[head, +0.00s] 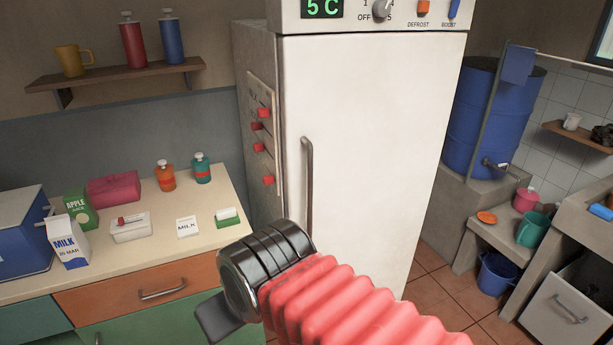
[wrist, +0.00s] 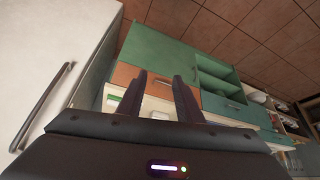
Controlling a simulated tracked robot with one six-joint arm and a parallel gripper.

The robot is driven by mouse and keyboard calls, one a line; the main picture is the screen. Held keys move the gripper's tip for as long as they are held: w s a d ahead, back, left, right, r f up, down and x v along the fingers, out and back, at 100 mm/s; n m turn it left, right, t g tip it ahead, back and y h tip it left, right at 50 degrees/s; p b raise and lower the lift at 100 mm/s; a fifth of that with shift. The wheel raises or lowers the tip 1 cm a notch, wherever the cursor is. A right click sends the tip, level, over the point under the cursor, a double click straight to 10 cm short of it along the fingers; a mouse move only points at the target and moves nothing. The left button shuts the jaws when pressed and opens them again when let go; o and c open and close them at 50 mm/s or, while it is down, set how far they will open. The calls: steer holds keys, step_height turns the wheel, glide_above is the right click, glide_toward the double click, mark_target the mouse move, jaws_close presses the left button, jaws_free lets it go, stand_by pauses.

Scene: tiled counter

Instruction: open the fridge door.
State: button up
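The white fridge door (head: 375,150) stands in the middle of the head view and looks closed. Its dark vertical handle (head: 308,185) is near the door's left edge. My gripper (head: 214,318) is in front of and below the handle, apart from it, with its fingers mostly hidden behind my wrist. In the wrist view my gripper (wrist: 160,78) shows two dark fingers with a gap between them and nothing held. There the handle (wrist: 44,105) and the fridge door (wrist: 55,40) are at the left, outside the fingers.
A counter (head: 140,262) with cartons, bottles and boxes adjoins the fridge's left side, above an orange drawer (head: 130,290). A panel with red knobs (head: 262,135) is on the fridge's side. A blue barrel (head: 475,120) and blue bucket (head: 498,275) stand right. Tiled floor (head: 435,285) shows between.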

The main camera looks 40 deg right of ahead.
stand_by(0.4)
steer(key=w+a+f+m+g+y, duration=0.1)
steer(key=w+f+m+g+y, duration=0.25)
steer(key=m, duration=0.65)
steer(key=m+t+h, duration=0.5)
steer(key=m+t, duration=1.1)
steer(key=m, duration=1.1)
glide_toward(312, 180)
steer(key=s, duration=0.2)
steer(key=shift+s+a, duration=0.15)
steer(key=shift+s, duration=0.25)
steer(key=w, duration=0.9)
steer(key=w+d, duration=0.1)
steer(key=w, duration=0.3)
steer(key=shift+w, duration=0.4)
